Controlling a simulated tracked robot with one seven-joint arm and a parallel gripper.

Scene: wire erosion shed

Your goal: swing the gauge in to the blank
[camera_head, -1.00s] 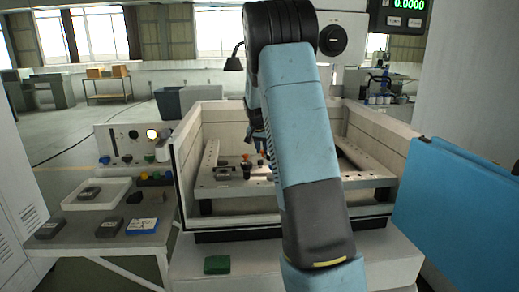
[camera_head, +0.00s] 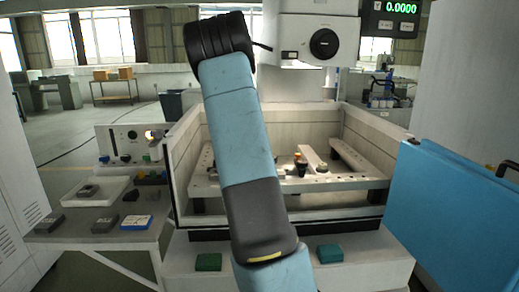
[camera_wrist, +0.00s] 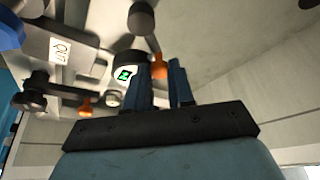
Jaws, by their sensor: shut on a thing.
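In the wrist view the gauge (camera_wrist: 125,74) is a round body with a small lit green display. An orange handle (camera_wrist: 157,65) stands beside it. My gripper (camera_wrist: 166,78) has its blue fingers around the lower part of this handle and is shut on it. A grey metal piece with a white printed label (camera_wrist: 60,49) lies left of the gauge; I cannot tell whether it is the blank. In the head view my arm hides my gripper and most of the gauge; an orange tip (camera_head: 298,157) shows just right of the arm, above the work frame.
The open tank (camera_head: 185,190) has pale walls around the work frame (camera_head: 345,183). The machine head (camera_head: 318,40) hangs above it. A blue door (camera_head: 460,215) stands at the right. A side table with a white tray (camera_head: 112,193) is at the left. A second orange knob (camera_wrist: 85,107) is near the gauge.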

